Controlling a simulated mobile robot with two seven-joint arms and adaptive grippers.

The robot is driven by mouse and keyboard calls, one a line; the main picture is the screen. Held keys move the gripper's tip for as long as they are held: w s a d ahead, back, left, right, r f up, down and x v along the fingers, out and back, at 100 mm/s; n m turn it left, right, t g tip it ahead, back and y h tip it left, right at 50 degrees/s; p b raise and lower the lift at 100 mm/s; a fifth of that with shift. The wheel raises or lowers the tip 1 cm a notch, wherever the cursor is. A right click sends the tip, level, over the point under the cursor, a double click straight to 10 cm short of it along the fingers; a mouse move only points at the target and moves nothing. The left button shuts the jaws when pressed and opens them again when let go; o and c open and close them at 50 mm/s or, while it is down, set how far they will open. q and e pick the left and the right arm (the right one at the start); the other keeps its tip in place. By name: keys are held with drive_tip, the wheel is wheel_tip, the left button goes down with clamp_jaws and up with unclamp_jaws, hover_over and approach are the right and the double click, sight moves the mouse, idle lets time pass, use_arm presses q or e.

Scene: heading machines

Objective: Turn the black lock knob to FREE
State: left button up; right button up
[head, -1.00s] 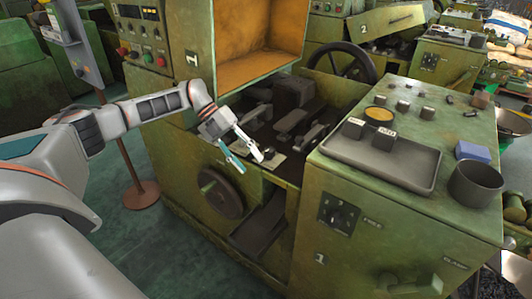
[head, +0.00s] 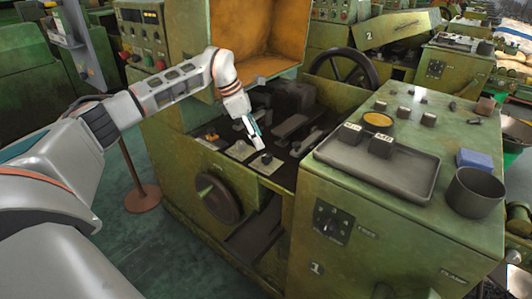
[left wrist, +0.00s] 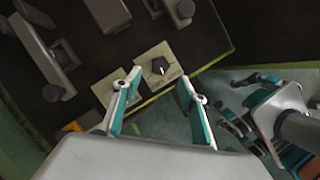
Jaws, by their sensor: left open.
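The black lock knob (left wrist: 160,66) sits on a pale square plate (left wrist: 146,72) at the machine bed's edge in the left wrist view. The knob (head: 267,158) also shows small in the head view, just below the fingertips. My left gripper (head: 258,142) is open and empty, pointing down close to the knob. In the left wrist view its two fingertips (left wrist: 159,79) stand either side of the knob, apart from it. The plate's lettering is too small to read. White and teal parts at the right of the wrist view look like my right gripper (left wrist: 240,118); its jaws are unclear.
A second pale plate (head: 239,150) and an orange part (head: 211,137) lie left of the knob. Dark clamps (head: 290,125) stand behind it. The open orange-lined guard (head: 262,40) is above, and a green cabinet (head: 385,215) is at right.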

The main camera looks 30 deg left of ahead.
sight(266, 154)
use_arm(q)
drive_tip(key=b+x, duration=0.1)
drive_tip(key=x, duration=0.6)
drive_tip(key=shift+f, duration=0.2)
drive_tip(key=c, duration=1.1)
